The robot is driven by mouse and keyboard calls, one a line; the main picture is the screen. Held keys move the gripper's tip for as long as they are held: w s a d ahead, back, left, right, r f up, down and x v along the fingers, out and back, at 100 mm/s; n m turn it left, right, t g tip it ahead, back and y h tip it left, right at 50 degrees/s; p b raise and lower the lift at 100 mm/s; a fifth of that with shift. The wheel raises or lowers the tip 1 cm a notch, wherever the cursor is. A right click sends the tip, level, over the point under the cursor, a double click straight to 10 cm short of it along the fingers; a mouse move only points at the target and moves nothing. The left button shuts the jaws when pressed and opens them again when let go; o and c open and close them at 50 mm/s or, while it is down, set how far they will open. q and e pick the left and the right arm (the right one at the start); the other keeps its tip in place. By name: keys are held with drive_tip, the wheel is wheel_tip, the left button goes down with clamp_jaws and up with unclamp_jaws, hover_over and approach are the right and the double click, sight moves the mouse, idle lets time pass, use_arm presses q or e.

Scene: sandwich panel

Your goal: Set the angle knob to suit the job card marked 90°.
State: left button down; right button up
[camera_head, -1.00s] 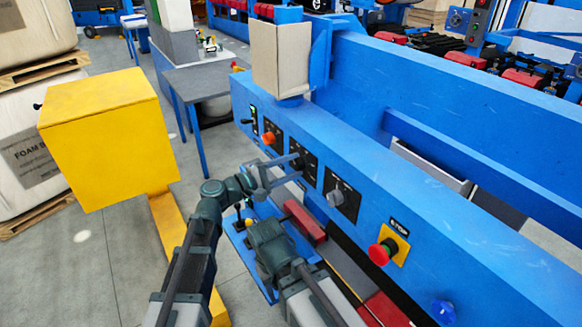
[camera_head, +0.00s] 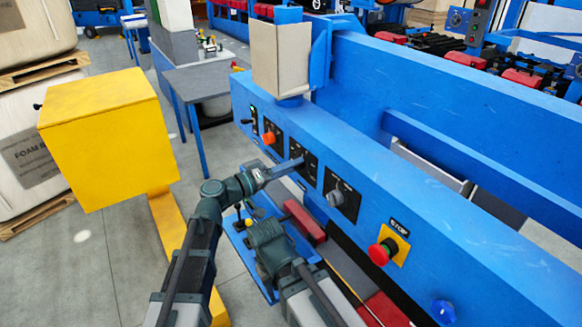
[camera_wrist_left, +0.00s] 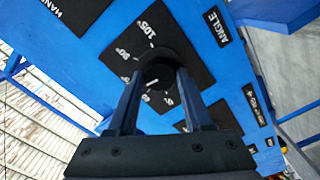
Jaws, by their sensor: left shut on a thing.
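The angle knob (camera_wrist_left: 157,72) is a dark round knob on a black plate, under the label ANGLE (camera_wrist_left: 207,31). White marks around it include 105° and 90°; the others are partly hidden or too small to read. My left gripper (camera_wrist_left: 156,82) is shut on the knob, one finger on either side. Which mark the knob's pointer meets cannot be told. In the head view my left gripper (camera_head: 298,162) reaches the blue panel (camera_head: 430,210) and hides the knob. I cannot make out a job card marked 90°. My right gripper cannot be seen.
An orange-red knob (camera_head: 269,138) sits left of my left gripper, and a grey selector (camera_head: 336,198) sits right of it. Farther right are the red emergency stop (camera_head: 381,252) and a blue button (camera_head: 443,311). A yellow box (camera_head: 105,140) stands at the left.

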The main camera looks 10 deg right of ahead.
use_arm(q)
drive_tip(key=m, duration=1.1)
drive_tip(key=shift+f, duration=0.1)
drive_tip(key=shift+s, duration=0.1)
idle(0.4)
drive_tip(key=shift+c, duration=1.6)
unclamp_jaws()
drive_tip(key=v, duration=1.3)
drive_tip(key=shift+a, duration=0.4)
drive_tip(key=shift+s, duration=0.1)
